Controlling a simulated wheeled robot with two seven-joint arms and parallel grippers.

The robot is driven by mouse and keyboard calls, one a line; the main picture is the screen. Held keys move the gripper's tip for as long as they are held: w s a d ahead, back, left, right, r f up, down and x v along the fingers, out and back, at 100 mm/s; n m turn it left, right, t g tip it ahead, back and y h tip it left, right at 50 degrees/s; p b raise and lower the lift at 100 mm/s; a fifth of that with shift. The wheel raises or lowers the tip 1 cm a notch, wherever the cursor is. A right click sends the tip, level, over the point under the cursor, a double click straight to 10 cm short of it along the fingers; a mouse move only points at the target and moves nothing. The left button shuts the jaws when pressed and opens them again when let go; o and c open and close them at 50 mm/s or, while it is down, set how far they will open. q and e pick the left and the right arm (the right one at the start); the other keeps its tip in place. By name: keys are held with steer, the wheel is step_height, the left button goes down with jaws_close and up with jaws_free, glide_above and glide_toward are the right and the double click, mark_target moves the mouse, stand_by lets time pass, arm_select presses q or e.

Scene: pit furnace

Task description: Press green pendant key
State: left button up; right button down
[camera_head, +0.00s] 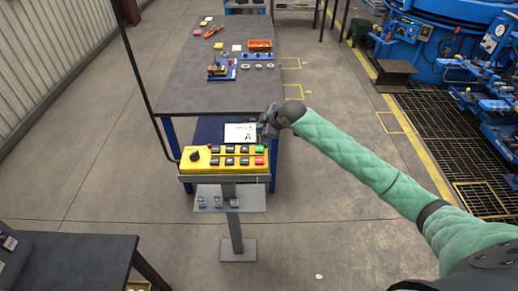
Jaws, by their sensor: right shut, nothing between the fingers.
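The yellow pendant (223,165) lies on a stand and carries two rows of keys, most of them black. The green key (260,149) is at the right end of the back row, with a red key (259,161) in front of it. A black knob (196,156) is at the left end. My right gripper (264,133) is shut and empty, near the pendant's back right corner, close to the green key. My left gripper is not in view.
A white sign (240,133) stands behind the pendant. A small shelf (248,199) sits below on the post. A long workbench (195,95) with tools is behind, and a dark table (75,260) is at lower left. Blue machinery (450,40) fills the upper right.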

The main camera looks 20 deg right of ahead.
mark_target(261, 150)
steer(key=shift+f+b, duration=0.55)
steer(key=shift+f, duration=3.6)
steer(key=shift+f, duration=0.85)
steer(key=shift+r+p, duration=0.55)
steer(key=shift+r, duration=0.3)
steer(key=shift+s, duration=0.1)
steer(key=shift+r, duration=0.15)
steer(key=shift+r, duration=2.4)
